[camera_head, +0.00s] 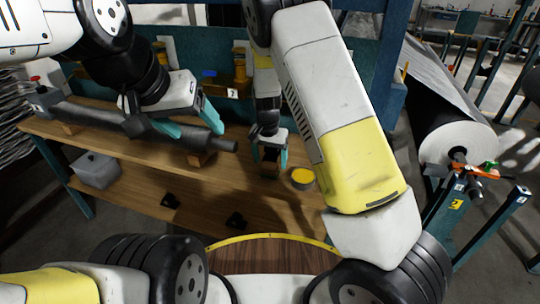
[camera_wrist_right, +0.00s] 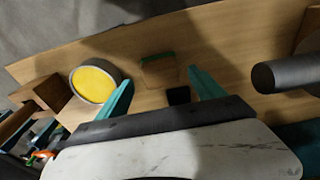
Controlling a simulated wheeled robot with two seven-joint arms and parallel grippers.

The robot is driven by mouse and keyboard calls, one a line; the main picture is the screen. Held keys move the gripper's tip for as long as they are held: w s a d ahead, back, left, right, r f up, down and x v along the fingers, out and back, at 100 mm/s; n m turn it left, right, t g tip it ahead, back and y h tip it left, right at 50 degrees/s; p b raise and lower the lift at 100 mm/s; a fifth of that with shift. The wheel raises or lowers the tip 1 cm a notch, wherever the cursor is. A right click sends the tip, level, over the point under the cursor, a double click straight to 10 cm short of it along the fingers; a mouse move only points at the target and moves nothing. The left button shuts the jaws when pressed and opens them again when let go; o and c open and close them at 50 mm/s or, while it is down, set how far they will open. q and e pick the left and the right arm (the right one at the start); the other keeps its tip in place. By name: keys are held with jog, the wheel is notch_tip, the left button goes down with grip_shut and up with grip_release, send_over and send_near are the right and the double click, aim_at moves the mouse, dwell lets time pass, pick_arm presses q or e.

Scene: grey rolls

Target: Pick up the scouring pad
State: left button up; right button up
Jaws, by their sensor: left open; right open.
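The scouring pad (camera_wrist_right: 158,72) is a small brownish block with a green strip along one edge. In the right wrist view it lies on the wooden shelf, in line with the gap between my right gripper's teal fingers (camera_wrist_right: 161,76). The fingers are apart, and I cannot tell whether they touch it. In the head view my right gripper (camera_head: 269,160) points down at the shelf and largely hides the pad. My left gripper (camera_head: 202,131) is open and empty, above the dark roller on the left.
A round tin with a yellow top (camera_head: 302,177) stands close right of my right gripper. The dark roller (camera_head: 215,143) rests on wooden blocks to the left. The wooden shelf (camera_head: 130,150) has bare room in front.

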aim_at(270, 165)
jog(key=f, duration=0.3)
jog(key=shift+w+f, duration=0.2)
jog(key=shift+w, duration=0.05)
jog(key=shift+c, duration=0.2)
jog(key=c, duration=1.4)
jog(key=shift+o, duration=0.2)
jog(key=shift+r, duration=0.55)
jog(key=r, duration=0.1)
jog(key=s+r, duration=0.1)
jog(key=shift+r, duration=0.3)
jog(key=s+r, duration=0.1)
jog(key=s, duration=1.4)
jog(key=shift+a+r, duration=0.15)
jog(key=shift+a, duration=0.25)
